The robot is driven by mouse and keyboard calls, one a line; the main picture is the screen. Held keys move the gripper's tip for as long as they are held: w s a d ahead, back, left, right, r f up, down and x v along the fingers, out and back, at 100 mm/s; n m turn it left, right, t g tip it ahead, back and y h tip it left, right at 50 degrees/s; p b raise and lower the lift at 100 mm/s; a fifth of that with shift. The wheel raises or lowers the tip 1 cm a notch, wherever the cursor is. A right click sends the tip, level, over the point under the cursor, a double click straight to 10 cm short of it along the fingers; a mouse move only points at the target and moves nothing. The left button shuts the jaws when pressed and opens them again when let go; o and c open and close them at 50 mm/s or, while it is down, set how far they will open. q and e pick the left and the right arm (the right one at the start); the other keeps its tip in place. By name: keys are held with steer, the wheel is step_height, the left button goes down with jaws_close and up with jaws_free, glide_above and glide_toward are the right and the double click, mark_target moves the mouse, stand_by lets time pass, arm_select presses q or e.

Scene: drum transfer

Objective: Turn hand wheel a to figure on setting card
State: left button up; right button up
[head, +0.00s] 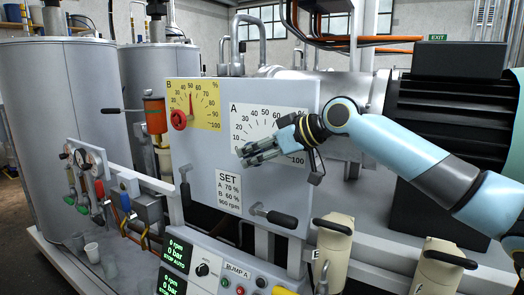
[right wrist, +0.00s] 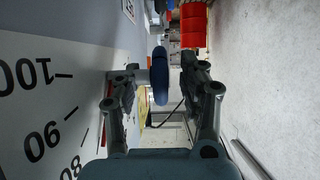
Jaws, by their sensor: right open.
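The white dial plate A (head: 290,122), with a percent scale, is on the grey panel; my right gripper covers part of it. In the right wrist view its marks 80 to 100 (right wrist: 42,135) show at the left. A blue hand wheel (right wrist: 160,76), seen edge-on, is between the two fingers of my right gripper (right wrist: 160,82). The fingers are open, one on each side of it. In the head view the gripper (head: 248,154) hides this wheel, and A's pointer reading cannot be made out. The setting card (head: 228,190) reads A 70 %, B 60 %, 900 rpm. My left gripper is out of view.
Yellow dial B (head: 208,104) with a red hand wheel (head: 179,120) is left of A, its pointer near 50. Black-handled levers (head: 281,218) stick out below the dials. Beige canisters (head: 334,240) stand at lower right. A red object (right wrist: 193,26) shows beyond the wheel.

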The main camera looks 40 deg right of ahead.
mark_target(264, 151)
steer(key=v, duration=0.6)
steer(key=shift+d+f, duration=0.15)
steer(key=shift+s+r, duration=0.4)
steer(key=shift+s, duration=0.1)
